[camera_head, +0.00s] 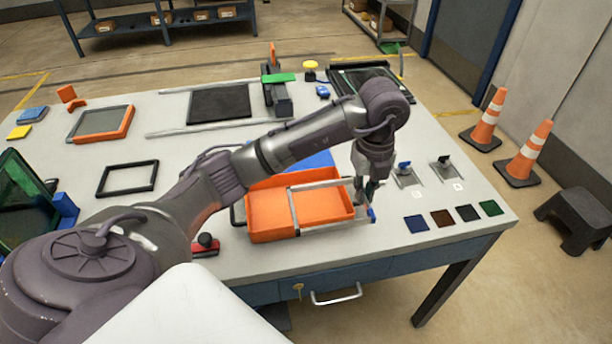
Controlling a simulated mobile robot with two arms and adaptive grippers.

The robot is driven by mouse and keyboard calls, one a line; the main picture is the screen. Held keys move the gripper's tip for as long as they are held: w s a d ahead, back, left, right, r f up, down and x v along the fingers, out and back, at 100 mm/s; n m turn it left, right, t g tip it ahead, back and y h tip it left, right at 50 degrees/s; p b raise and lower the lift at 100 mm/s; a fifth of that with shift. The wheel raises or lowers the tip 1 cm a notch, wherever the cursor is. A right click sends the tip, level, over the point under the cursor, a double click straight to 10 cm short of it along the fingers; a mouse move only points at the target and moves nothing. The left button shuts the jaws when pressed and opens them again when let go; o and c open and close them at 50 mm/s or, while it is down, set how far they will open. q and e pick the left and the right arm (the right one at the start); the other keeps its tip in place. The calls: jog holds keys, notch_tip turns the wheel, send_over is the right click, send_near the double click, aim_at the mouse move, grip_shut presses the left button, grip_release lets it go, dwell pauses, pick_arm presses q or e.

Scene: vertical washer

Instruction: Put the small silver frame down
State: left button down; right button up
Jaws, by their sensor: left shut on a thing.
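The small silver frame (293,212) is a thin light-grey rectangle over the right part of the orange tray (262,227). My left gripper (370,192) points down at the frame's right end and is shut on it. The fingers partly hide that end. I cannot tell whether the frame rests on the tray's rim or hangs just above it. My right gripper is not in view.
A black frame (128,179) lies left on the table. Small coloured squares (441,218) and two small switch-like fixtures (406,175) are to the right. A red block with a black knob (205,245) sits near the front edge.

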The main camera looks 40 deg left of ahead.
pick_arm(q)
jog(key=p, duration=0.2)
send_over(326, 203)
notch_tip(326, 203, down, 6)
jog(key=shift+f, duration=0.25)
notch_tip(326, 203, down, 4)
jog(key=shift+r+p, duration=0.15)
jog(key=shift+p, duration=0.4)
jog(key=shift+f, duration=0.25)
jog(key=shift+f, duration=0.2)
jog(key=c, duration=1.3)
grip_release()
jog(key=shift+r, duration=0.1)
